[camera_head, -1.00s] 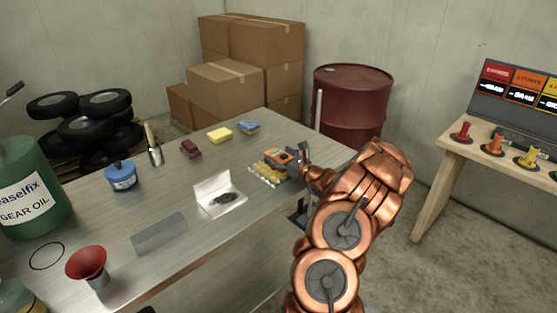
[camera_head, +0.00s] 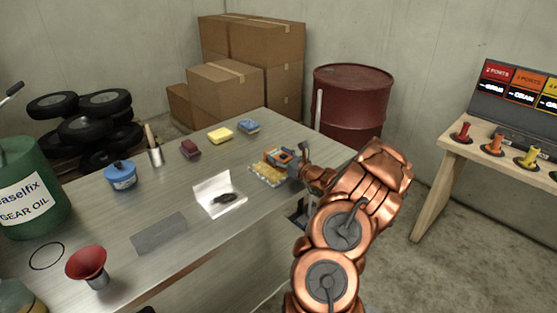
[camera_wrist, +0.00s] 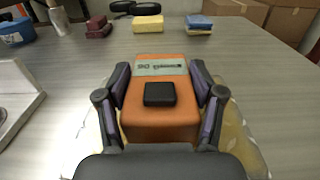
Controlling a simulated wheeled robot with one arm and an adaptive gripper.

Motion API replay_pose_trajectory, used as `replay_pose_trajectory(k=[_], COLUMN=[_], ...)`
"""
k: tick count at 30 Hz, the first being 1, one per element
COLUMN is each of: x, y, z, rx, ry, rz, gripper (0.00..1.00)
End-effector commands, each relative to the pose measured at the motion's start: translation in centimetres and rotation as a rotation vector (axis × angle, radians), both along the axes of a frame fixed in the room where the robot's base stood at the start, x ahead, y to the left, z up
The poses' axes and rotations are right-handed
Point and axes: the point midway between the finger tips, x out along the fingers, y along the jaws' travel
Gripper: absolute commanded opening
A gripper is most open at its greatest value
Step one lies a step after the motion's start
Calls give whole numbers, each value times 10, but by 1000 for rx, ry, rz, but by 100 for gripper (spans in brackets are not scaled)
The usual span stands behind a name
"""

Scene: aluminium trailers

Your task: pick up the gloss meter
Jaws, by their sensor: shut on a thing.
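The gloss meter (camera_wrist: 160,112) is an orange block with a grey label strip and a black square on top. My gripper (camera_wrist: 162,95) is shut on it, with one dark finger against each side. In the head view the orange gloss meter (camera_head: 278,157) is at the table's right side, partly hidden by my gripper (camera_head: 296,165). It sits at or just above a clear pack with yellow contents (camera_head: 266,174); I cannot tell whether they touch.
On the metal table (camera_head: 210,245) are an open white box (camera_head: 215,208), a grey plate (camera_head: 159,233), a maroon block (camera_head: 190,149), a yellow sponge (camera_head: 220,135), a blue sponge (camera_head: 248,126), a blue tin (camera_head: 122,176) and a red funnel (camera_head: 87,264). A red drum (camera_head: 350,105) stands behind.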

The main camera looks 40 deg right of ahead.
Motion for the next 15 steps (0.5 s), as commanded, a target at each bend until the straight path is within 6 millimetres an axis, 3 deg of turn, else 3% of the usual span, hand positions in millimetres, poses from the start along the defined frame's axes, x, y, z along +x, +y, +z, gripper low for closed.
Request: replay_pose_trajectory(k=[7, 15], x=[0, 0], y=[0, 0], z=[5, 28], rx=[-1, -3], ry=[-1, -5], rz=[0, 1], gripper=[15, 15])
